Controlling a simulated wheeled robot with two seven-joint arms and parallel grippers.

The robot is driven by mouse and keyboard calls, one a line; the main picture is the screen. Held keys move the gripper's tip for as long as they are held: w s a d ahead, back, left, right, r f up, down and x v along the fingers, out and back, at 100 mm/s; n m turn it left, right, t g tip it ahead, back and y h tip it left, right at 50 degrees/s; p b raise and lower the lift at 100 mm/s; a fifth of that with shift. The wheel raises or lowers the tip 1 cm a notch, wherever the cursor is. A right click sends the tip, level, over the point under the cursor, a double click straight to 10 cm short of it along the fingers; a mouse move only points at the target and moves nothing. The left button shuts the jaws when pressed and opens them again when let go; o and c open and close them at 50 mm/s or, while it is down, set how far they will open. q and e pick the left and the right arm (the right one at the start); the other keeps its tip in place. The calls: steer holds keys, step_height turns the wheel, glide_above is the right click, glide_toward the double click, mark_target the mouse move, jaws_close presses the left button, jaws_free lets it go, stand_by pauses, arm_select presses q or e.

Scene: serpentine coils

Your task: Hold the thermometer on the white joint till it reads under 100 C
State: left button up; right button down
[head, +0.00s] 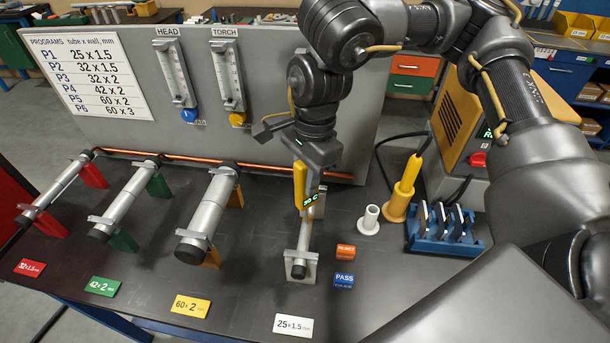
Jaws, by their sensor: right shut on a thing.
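My right gripper (310,178) points down above the white-labelled tube and is shut on the yellow thermometer (299,186). The thermometer's small green display faces me; it seems to show two digits and C, too small to read surely. The white joint's tube (305,238) lies in grey clamps behind the white 25 x 1.5 mm card (293,325). The thermometer is over the far part of this tube. Its tip is hidden, so I cannot tell if it touches. My left gripper is not in view.
Three more tubes with red (30,267), green (103,287) and yellow (191,306) cards lie to the left. Right of the white tube are an orange block (345,252), a blue PASS block (344,281), a white spool (369,219), a yellow torch-like tool (404,192) and a blue rack (440,241).

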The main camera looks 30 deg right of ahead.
steer(key=shift+r+p, duration=2.7)
steer(key=shift+r, duration=0.35)
steer(key=shift+a+f, duration=0.1)
